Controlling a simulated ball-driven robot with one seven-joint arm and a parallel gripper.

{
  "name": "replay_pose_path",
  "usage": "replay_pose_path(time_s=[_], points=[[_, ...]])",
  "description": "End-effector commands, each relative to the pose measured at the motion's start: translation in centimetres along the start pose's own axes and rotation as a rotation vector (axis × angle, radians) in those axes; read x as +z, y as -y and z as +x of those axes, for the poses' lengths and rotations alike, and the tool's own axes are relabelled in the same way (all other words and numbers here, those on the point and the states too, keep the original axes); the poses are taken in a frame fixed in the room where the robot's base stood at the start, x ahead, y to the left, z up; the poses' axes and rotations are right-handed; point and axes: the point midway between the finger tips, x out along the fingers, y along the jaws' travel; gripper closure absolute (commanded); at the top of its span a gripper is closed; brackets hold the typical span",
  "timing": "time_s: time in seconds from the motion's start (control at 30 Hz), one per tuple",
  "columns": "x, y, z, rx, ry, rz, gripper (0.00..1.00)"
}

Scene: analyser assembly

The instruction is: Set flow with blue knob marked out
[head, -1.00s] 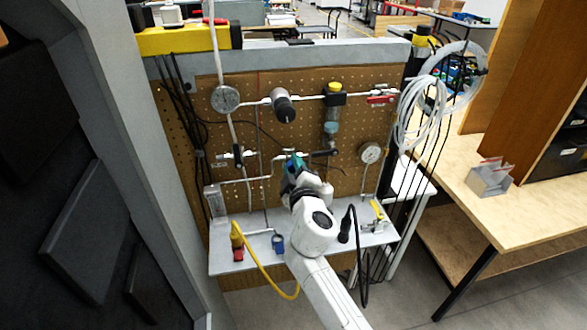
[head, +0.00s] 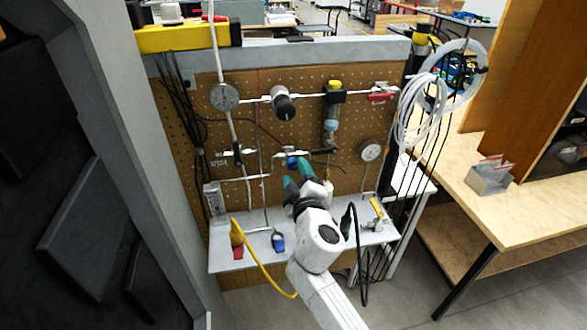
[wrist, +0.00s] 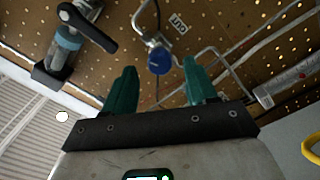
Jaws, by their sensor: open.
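The blue knob (head: 291,162) sits on the thin tubing at the middle of the brown pegboard. In the wrist view the blue knob (wrist: 160,61) is ahead of my fingers, roughly between their tips, with a small label reading "OUT" (wrist: 178,22) beside it. My gripper (head: 297,172) is open, with two teal fingers pointing toward the board. In the wrist view my gripper (wrist: 158,66) has nothing between its fingers. The knob looks apart from both fingers, though the exact gap is hard to tell.
A black-handled valve (wrist: 88,27) is left of the knob in the wrist view. A flowmeter tube (wrist: 288,80) is at right. On the pegboard are a round gauge (head: 371,151) and a grey cylinder (head: 283,104). A white shelf (head: 262,258) with red and blue parts lies below.

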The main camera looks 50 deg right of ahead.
Motion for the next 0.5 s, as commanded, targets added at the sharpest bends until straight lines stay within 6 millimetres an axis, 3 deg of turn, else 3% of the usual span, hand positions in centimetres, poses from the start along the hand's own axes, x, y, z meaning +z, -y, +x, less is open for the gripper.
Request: replay_pose_path(time_s=[0.2,0.5], points=[[0.1,0.3,-4.3,-0.003,-0.002,0.000,0.43],[0.0,0.1,-6.9,-0.001,-0.001,-0.001,0.43]])
